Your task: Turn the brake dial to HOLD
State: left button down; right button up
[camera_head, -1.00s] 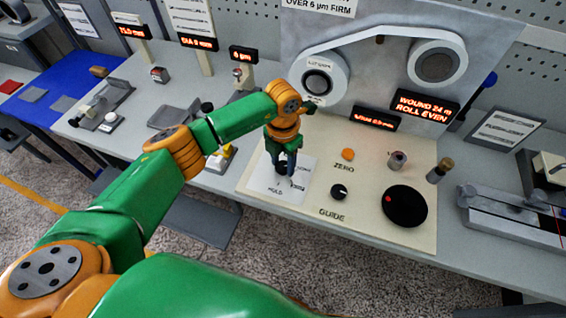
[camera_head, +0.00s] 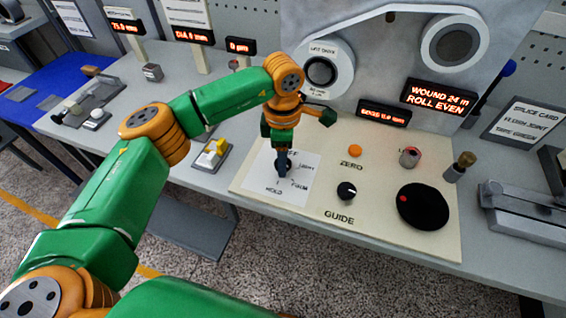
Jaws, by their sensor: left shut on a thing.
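The brake dial (camera_head: 283,168) is a small dark knob on a white label card (camera_head: 262,190) at the left of the cream panel. The card reads HOLD at its lower left, FIRM at its lower right and LIGHT at its right. My left gripper (camera_head: 283,172) points straight down and is shut on the dial, hiding most of it. I cannot tell which mark the dial's pointer faces. My right gripper is not in view.
A lit sign (camera_head: 438,97) reads WOUND 24 m ROLL EVEN. A yellow-topped block (camera_head: 212,153) stands left of the panel.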

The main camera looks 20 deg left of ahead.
pick_arm(q)
jog(key=m+b, duration=0.1)
jog(key=m, duration=0.1)
jog(key=shift+m, duration=0.4)
jog(key=m+b, duration=0.1)
jog(key=m, duration=0.1)
jog(key=shift+m, duration=0.4)
jog(key=m, duration=0.3)
jog(key=shift+r+m+b, duration=0.1)
jog(key=shift+m+b, duration=0.25)
jog(key=shift+m, duration=1.35)
jog(key=shift+c, duration=1.7)
grip_release()
